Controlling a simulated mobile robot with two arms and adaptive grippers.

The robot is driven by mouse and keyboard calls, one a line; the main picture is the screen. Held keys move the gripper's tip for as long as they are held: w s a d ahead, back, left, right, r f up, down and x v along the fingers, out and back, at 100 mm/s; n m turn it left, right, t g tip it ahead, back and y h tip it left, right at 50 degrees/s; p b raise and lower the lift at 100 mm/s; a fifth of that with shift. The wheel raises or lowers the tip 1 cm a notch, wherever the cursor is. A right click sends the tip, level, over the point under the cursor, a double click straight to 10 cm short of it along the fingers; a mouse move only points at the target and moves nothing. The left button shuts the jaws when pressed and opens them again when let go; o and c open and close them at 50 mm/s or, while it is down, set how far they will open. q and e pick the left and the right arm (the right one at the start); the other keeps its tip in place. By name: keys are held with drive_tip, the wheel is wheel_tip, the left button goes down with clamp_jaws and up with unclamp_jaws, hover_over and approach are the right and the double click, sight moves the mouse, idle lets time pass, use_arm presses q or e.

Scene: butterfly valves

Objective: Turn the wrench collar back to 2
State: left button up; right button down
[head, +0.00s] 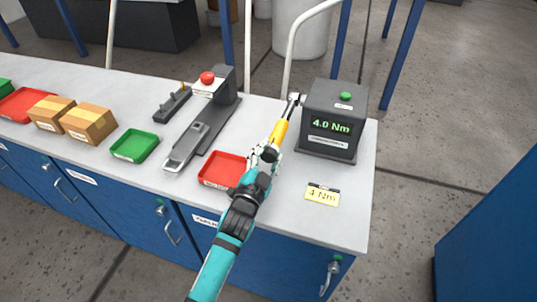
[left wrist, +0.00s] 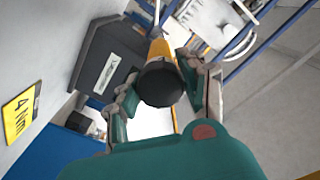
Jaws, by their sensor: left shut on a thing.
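The torque wrench (head: 279,132) has a yellow grip and a metal head at the left side of the dark tester box (head: 334,120). The tester's green display reads 4.0 Nm. My left gripper (head: 263,154) is shut around the near end of the wrench. In the left wrist view the wrench's round black end (left wrist: 160,84) sits between the fingers, with the yellow grip (left wrist: 159,48) beyond it. Scale marks on the collar are not legible. A yellow card (head: 322,195) reading 4 Nm lies on the bench. My right gripper is not in view.
A red tray (head: 222,168) lies just left of my gripper. A grey fixture with a red button (head: 207,77), a green tray (head: 135,145) and cardboard boxes (head: 88,122) stand farther left. The bench (head: 290,215) is clear around the card.

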use_arm(q)
drive_tip(key=o, duration=1.2)
drive_tip(key=v, duration=1.2)
